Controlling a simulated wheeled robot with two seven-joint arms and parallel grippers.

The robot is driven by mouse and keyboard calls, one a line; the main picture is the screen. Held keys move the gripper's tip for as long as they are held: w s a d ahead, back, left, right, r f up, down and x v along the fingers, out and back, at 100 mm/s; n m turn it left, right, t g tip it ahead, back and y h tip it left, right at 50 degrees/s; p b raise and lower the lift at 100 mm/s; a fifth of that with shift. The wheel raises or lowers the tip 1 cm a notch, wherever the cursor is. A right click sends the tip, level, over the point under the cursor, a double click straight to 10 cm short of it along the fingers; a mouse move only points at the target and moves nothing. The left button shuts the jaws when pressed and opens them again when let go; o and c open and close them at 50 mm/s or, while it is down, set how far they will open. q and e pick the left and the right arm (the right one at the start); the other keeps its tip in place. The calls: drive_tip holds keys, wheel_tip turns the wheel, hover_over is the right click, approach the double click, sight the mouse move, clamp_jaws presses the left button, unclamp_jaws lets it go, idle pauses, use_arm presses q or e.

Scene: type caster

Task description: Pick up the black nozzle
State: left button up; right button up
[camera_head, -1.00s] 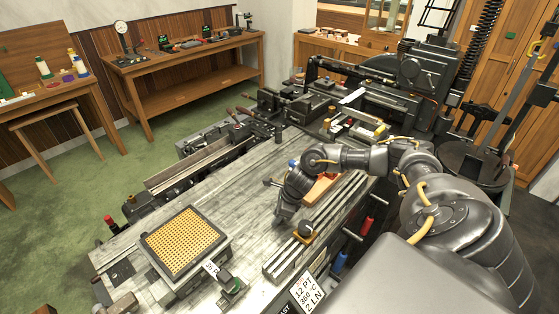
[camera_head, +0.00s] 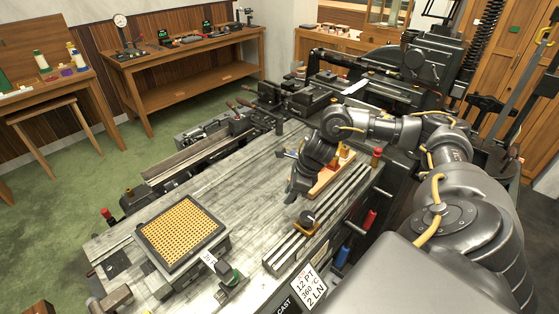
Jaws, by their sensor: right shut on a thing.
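My right arm comes in from the right, and its dark gripper (camera_head: 292,195) points down above the grey metal table beside the wooden rack. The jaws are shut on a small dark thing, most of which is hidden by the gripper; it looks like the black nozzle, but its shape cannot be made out. The wooden rack (camera_head: 322,186) lies just right of the gripper, partly covered by the wrist. A yellow piece (camera_head: 343,151) stands at the rack's far end. My left gripper is not in view.
A square yellow perforated plate (camera_head: 180,233) in a dark frame sits at the near left of the table. Metal rails with a black and orange knob (camera_head: 306,222) run along the right edge. A red-topped post (camera_head: 376,157) stands behind. The table's middle is clear.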

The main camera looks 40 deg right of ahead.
drive_tip(key=s+d+r+b, duration=0.4)
drive_tip(key=s+d+r, duration=0.1)
drive_tip(key=s, duration=0.3)
drive_tip(key=shift+s+d+r, duration=0.2)
drive_tip(key=shift+s+d, duration=0.1)
